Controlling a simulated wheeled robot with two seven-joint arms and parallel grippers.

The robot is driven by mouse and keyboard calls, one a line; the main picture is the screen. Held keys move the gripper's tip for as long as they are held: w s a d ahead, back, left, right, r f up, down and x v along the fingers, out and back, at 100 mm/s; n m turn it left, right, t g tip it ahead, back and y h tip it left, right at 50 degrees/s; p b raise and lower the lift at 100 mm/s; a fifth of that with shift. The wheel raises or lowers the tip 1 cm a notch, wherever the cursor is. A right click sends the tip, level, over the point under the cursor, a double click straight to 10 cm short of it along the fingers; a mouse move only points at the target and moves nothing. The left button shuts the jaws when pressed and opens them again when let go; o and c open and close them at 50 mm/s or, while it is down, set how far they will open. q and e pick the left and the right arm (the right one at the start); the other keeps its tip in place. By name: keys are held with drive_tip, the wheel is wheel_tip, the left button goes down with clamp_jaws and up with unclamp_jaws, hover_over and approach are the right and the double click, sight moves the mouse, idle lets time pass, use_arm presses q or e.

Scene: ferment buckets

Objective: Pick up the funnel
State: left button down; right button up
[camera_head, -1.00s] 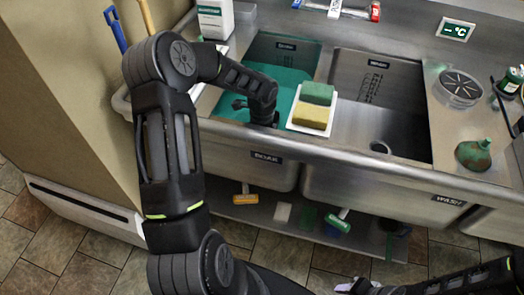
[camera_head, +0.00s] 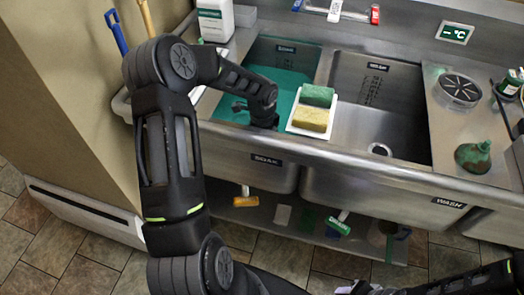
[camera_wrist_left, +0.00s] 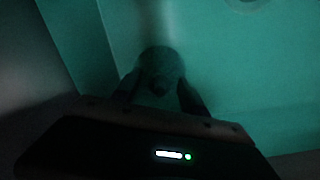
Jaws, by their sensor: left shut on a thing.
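My left arm reaches down into the left sink basin, labelled SOAK, which holds green liquid (camera_head: 232,108). In the head view its fingers are hidden below my wrist. In the dim left wrist view, my left gripper (camera_wrist_left: 160,88) is shut on a dark round thing, which appears to be the funnel (camera_wrist_left: 160,60). It has a small round part at its middle and sits in the green basin. A green and brown cone-shaped thing (camera_head: 473,156) stands on the right counter. My right gripper (camera_head: 366,287) shows only partly at the bottom edge; its jaws are unclear.
A white tray (camera_head: 290,128) with a green sponge (camera_head: 317,96) and a yellow sponge (camera_head: 311,119) sits on the divider, close right of my left wrist. The WASH basin (camera_head: 385,115) looks empty. A white jug (camera_head: 215,20) stands behind. A round strainer (camera_head: 459,88) is on the right counter.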

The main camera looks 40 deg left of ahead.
use_arm(q)
wheel_tip(320, 180, up, 18)
idle(0.6)
idle(0.5)
